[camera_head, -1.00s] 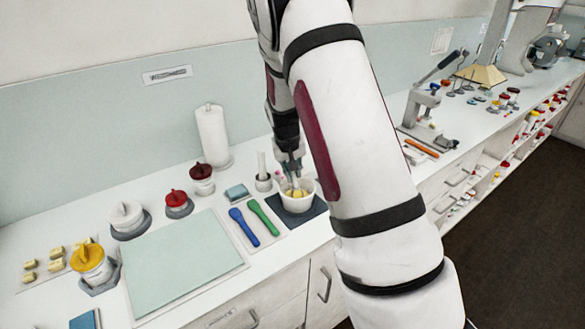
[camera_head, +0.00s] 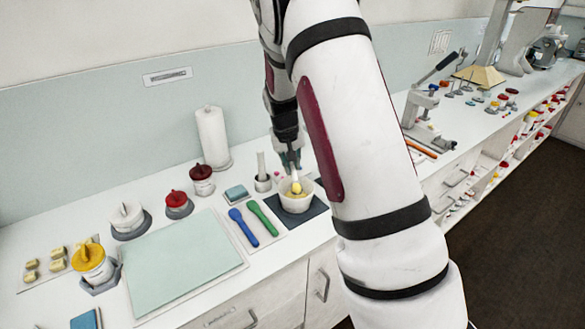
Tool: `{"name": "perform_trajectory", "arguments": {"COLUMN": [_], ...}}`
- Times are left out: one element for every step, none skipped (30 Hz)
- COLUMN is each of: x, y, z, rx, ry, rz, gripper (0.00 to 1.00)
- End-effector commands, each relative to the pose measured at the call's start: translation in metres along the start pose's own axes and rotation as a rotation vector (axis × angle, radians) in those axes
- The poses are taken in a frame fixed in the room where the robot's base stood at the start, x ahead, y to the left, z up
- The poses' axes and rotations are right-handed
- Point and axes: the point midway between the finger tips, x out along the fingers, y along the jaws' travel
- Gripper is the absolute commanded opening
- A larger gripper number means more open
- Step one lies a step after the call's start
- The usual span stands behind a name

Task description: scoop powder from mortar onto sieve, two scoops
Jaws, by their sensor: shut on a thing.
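The mortar (camera_head: 297,205) is a white bowl on a dark square mat (camera_head: 316,208), with yellow powder inside. My gripper (camera_head: 291,168) is just above the mortar, shut on a small pale scoop (camera_head: 296,181). The scoop's lower end is at the bowl's mouth and looks yellow. I cannot tell whether it touches the bowl or how much powder is on it. I cannot make out a sieve; my arm hides part of the counter.
Left of the mortar lie a green tool (camera_head: 264,217) and a blue tool (camera_head: 243,226). A white holder (camera_head: 262,182) stands close behind. Lidded jars, a paper roll (camera_head: 213,140) and a pale green mat (camera_head: 184,261) are further left. A lever press (camera_head: 424,115) stands at the right.

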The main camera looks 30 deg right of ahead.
Motion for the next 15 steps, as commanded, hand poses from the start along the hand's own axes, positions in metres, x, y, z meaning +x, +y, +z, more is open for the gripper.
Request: {"name": "perform_trajectory", "arguments": {"x": [-0.004, -0.006, -0.008, -0.01, -0.012, -0.014, -0.016, -0.018, -0.02, -0.022, -0.024, -0.026, -0.028, -0.03, -0.032], "y": [0.001, 0.001, 0.001, 0.002, 0.002, 0.002, 0.002, 0.003, 0.003, 0.003, 0.004, 0.004, 0.004, 0.004, 0.005], "z": [-0.001, -0.002, -0.002, -0.003, -0.003, -0.004, -0.004, -0.005, -0.005, -0.006, -0.006, -0.007, -0.008, -0.008, -0.009], "rx": [0.0, 0.0, 0.0, 0.0, 0.0, 0.0, 0.0, 0.0, 0.0, 0.0, 0.0, 0.0, 0.0, 0.0, 0.0], "ry": [0.001, 0.001, 0.001, 0.001, 0.001, 0.002, 0.002, 0.001, 0.001, 0.001, 0.001, 0.001, 0.002, 0.002, 0.002], "rz": [0.0, 0.0, 0.0, 0.0, 0.0, 0.0, 0.0, 0.0, 0.0, 0.0, 0.0, 0.0, 0.0, 0.0, 0.0], "gripper": [0.0, 0.0, 0.0, 0.0, 0.0, 0.0, 0.0, 0.0, 0.0, 0.0, 0.0, 0.0, 0.0, 0.0, 0.0]}}
